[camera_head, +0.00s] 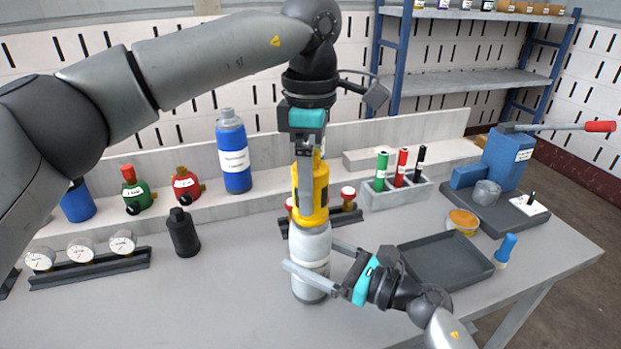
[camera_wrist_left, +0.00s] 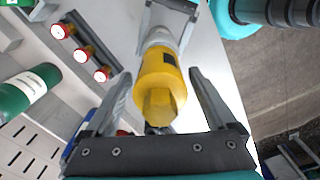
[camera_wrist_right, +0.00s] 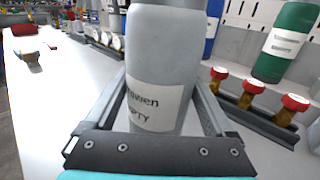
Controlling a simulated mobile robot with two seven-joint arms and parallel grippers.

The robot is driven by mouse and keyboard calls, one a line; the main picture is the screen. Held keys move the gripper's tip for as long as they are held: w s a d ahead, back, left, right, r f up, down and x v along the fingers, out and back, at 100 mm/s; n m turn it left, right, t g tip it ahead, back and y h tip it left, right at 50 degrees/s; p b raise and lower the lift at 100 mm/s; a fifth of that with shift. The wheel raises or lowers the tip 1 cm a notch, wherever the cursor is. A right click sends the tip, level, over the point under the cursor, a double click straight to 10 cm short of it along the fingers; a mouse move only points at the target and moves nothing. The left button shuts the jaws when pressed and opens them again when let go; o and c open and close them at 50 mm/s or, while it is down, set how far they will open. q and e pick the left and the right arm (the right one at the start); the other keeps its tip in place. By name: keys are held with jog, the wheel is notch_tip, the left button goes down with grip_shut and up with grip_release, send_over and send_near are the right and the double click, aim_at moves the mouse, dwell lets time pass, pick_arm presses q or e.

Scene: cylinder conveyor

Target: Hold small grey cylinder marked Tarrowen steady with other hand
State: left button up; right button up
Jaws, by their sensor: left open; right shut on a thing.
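The small grey cylinder (camera_head: 312,243) stands upright on the workbench. Its label, partly readable as "...owen", shows in the right wrist view (camera_wrist_right: 153,105). A yellow cap-like part (camera_head: 321,185) sits on top of it and also shows in the left wrist view (camera_wrist_left: 160,85). My right gripper (camera_head: 311,257) is shut on the grey cylinder's body from the front right. My left gripper (camera_head: 309,195) is above, pointing down, its open fingers on either side of the yellow part. In the left wrist view there is a gap between each finger and the yellow part.
A dark tray (camera_head: 445,260) lies to the right. A black bottle (camera_head: 183,233) and a gauge rack (camera_head: 90,268) stand to the left. A rail with red-knobbed valves (camera_head: 347,215) is just behind the cylinder. A blue bottle (camera_head: 233,152) stands on the back ledge. The front left bench is clear.

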pick_arm(q)
jog(key=shift+f, duration=1.25)
grip_shut()
dwell(0.5)
jog(key=n, duration=0.4)
jog(key=shift+n, duration=1.1)
